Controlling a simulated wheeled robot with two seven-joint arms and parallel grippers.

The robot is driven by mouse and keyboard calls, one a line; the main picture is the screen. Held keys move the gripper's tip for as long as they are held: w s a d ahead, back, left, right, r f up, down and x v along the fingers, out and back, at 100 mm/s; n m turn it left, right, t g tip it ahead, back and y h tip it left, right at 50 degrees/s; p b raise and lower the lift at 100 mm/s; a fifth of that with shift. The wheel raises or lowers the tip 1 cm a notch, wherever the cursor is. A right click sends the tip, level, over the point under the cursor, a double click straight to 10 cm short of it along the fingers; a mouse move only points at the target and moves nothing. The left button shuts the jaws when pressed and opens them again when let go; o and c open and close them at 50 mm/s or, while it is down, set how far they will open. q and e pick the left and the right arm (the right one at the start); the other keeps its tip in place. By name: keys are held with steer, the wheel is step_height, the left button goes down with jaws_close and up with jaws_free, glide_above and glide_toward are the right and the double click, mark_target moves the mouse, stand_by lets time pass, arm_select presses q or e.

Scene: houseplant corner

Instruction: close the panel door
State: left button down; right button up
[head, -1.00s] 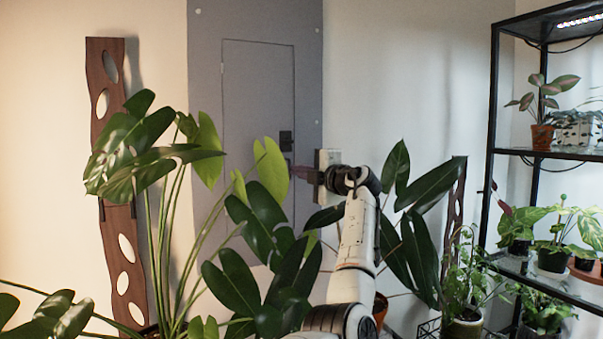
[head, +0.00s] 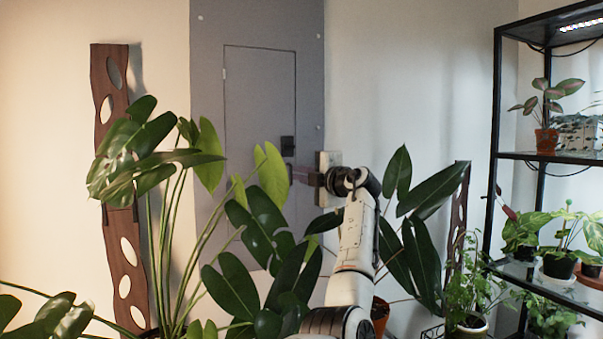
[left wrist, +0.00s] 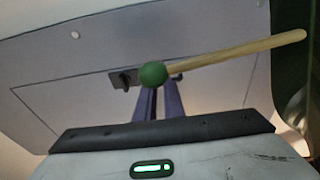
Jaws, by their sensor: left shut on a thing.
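The panel door (head: 255,120) is a tall grey door in a grey wall panel (head: 208,100). It looks flush with its frame, but leaves hide its lower part. A dark latch plate (head: 287,145) sits near its right edge and also shows in the left wrist view (left wrist: 121,79). My left gripper (head: 302,176) reaches the door's right edge just below the latch plate. Its fingers are nearly together, shut on what seems to be the door handle. In the left wrist view, a green ball on a wooden stick (left wrist: 230,54) covers the fingertips and the grip. My right gripper is not in view.
Large dark leaves (head: 262,225) stand in front of the door, and more leaves (head: 425,195) flank my left arm. A wooden slat with holes (head: 118,110) leans at the left. A black shelf rack (head: 494,130) with potted plants stands at the right.

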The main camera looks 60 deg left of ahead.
arm_select(q)
steer(key=s+d+b, duration=0.3)
steer(key=w+d+p, duration=0.1)
steer(key=w+d, duration=0.2)
steer(key=w, duration=0.6)
steer(key=shift+w+d+p, duration=0.3)
steer(key=shift+w+p, duration=0.1)
steer(key=shift+r, duration=0.1)
